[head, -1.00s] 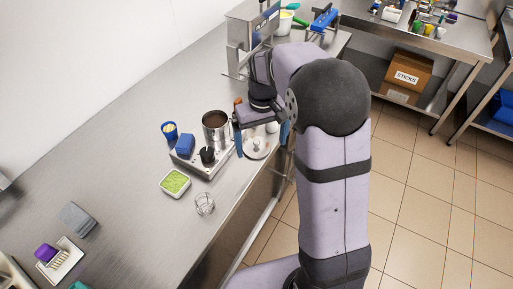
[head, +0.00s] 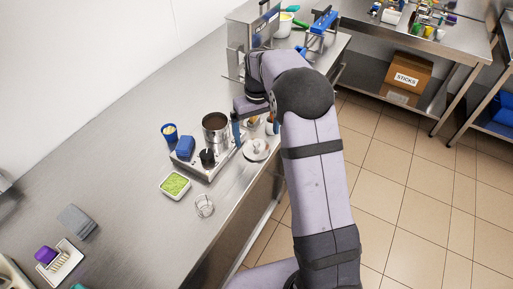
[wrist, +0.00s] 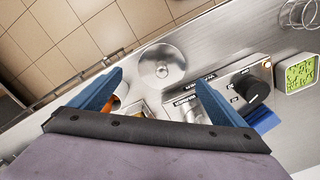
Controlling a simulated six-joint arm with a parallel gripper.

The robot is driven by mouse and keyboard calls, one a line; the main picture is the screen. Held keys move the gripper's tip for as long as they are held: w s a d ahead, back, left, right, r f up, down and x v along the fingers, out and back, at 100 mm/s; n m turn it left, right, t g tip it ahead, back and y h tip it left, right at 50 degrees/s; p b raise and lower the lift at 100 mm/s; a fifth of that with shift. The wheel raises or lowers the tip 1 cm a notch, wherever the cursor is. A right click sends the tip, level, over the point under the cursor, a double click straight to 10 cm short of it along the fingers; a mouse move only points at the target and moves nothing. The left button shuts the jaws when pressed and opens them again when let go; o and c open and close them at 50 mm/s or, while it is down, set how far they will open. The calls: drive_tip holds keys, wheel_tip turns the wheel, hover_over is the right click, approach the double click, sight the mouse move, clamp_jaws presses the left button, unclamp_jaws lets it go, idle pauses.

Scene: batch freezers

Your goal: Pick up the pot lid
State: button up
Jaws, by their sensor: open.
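The pot lid (head: 256,151) is a round, shiny metal disc with a small knob. It lies flat on the steel counter near the front edge, right of the hot plate. In the wrist view the lid (wrist: 162,66) shows whole, just beyond and between the fingertips. My gripper (wrist: 160,77) is open and empty, with its blue fingers spread wide. In the head view my gripper (head: 255,131) is up-picture of the lid, partly hidden by my arm. The metal pot (head: 215,128), with brown contents, stands on the hot plate.
A blue cup (head: 169,132), a tray of green contents (head: 174,185) and a wire whisk (head: 204,206) are nearby. A machine (head: 243,40) stands farther back.

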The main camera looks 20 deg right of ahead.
sight(257, 143)
drive_tip(key=shift+s+f+p, duration=0.15)
drive_tip(key=shift+f+p, duration=0.15)
drive_tip(key=shift+p, duration=0.1)
drive_tip(key=shift+a+f+p, duration=0.1)
drive_tip(key=shift+f+p, duration=0.85)
drive_tip(key=shift+f, duration=1.35)
drive_tip(key=shift+c, duration=0.3)
drive_tip(key=c, duration=1.1)
